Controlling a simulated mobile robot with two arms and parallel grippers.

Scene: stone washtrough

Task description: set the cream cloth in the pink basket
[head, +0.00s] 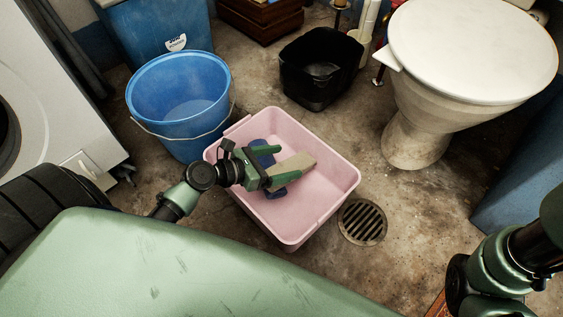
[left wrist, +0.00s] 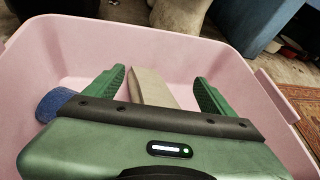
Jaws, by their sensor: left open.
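The cream cloth (head: 298,162), a flat beige piece, lies inside the pink basket (head: 330,207). My left gripper (head: 288,165) is down inside the basket with its green fingers open on either side of the cloth. In the left wrist view, the cloth (left wrist: 150,88) shows between the two spread fingers (left wrist: 160,82), with a gap to each side. The near end of the cloth is hidden by the gripper body. The basket wall (left wrist: 225,62) rises around it. My right arm shows at the right edge, but its gripper is out of view.
A dark blue item (head: 258,158) lies in the basket, partly under my gripper. A blue bucket (head: 180,95) stands behind left and a black bin (head: 320,65) behind. A toilet (head: 470,50) stands right. A floor drain (head: 362,222) lies beside the basket.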

